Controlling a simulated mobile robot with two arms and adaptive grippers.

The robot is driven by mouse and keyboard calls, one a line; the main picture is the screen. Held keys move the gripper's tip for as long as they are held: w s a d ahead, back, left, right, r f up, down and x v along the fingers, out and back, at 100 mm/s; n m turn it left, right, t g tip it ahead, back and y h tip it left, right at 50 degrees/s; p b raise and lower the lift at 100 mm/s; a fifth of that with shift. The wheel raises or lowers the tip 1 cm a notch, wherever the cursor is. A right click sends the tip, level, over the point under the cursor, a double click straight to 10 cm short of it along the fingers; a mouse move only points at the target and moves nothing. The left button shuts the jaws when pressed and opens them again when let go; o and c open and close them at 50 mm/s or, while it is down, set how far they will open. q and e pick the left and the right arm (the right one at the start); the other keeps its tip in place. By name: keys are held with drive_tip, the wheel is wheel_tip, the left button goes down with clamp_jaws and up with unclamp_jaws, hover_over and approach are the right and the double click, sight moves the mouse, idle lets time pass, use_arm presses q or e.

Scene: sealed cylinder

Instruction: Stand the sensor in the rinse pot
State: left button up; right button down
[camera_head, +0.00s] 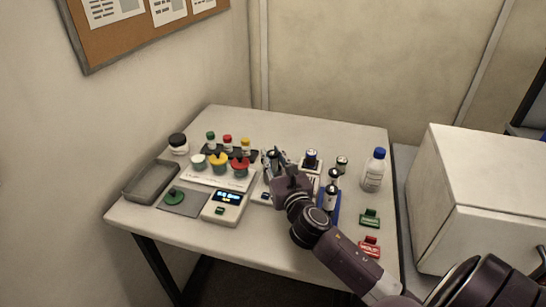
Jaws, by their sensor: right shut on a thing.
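My right gripper (273,160) is over the middle of the table, with its arm coming in from the lower right. It is shut on a small dark and pale piece, apparently the sensor, mostly hidden by the fingers. Several small pots stand on a white tray (207,178) just left of the gripper: a pale one (198,161), one with a yellow top (218,162) and one with a red top (240,168). I cannot tell from the picture which one is the rinse pot. My left gripper is out of view.
A scale with a lit display (228,198) and a grey tray (150,181) are at the left. Capped vials (227,143) stand behind the pots. A blue rack (329,208), a blue-capped bottle (374,170) and green (370,217) and red (370,246) pieces are at the right.

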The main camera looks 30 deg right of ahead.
drive_tip(key=shift+f, duration=0.15)
drive_tip(key=c, duration=1.7)
unclamp_jaws()
drive_tip(key=shift+f, duration=0.1)
drive_tip(key=shift+r, duration=0.25)
drive_tip(key=b+v, duration=0.1)
drive_tip(key=v, duration=0.9)
drive_tip(key=shift+s+b, duration=0.2)
drive_tip(key=shift+b, duration=0.15)
drive_tip(key=shift+v, duration=0.8)
